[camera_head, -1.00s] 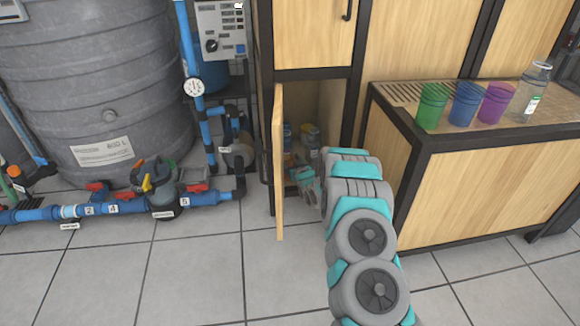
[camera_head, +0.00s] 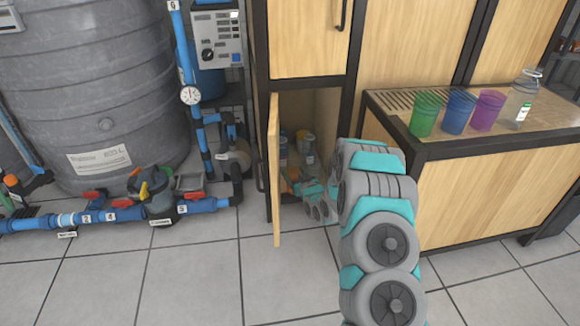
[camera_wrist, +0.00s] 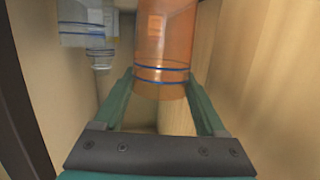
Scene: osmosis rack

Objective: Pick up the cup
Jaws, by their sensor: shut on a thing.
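A translucent orange cup (camera_wrist: 163,40) with thin blue bands fills the upper middle of the wrist view. It sits between the two teal fingers of my gripper (camera_wrist: 158,84), which are shut on it. In the head view my gripper (camera_head: 301,187) is inside the open lower cupboard. Only a small orange patch of the cup (camera_head: 291,172) shows there, partly hidden by the cupboard door. I cannot tell whether the cup touches the shelf.
The cupboard door (camera_head: 275,180) stands open just left of my arm. Other containers (camera_head: 305,148) stand deeper inside, including a clear one (camera_wrist: 85,22). Green (camera_head: 425,115), blue (camera_head: 459,108) and purple (camera_head: 487,111) cups and a bottle (camera_head: 521,98) stand on the counter at right.

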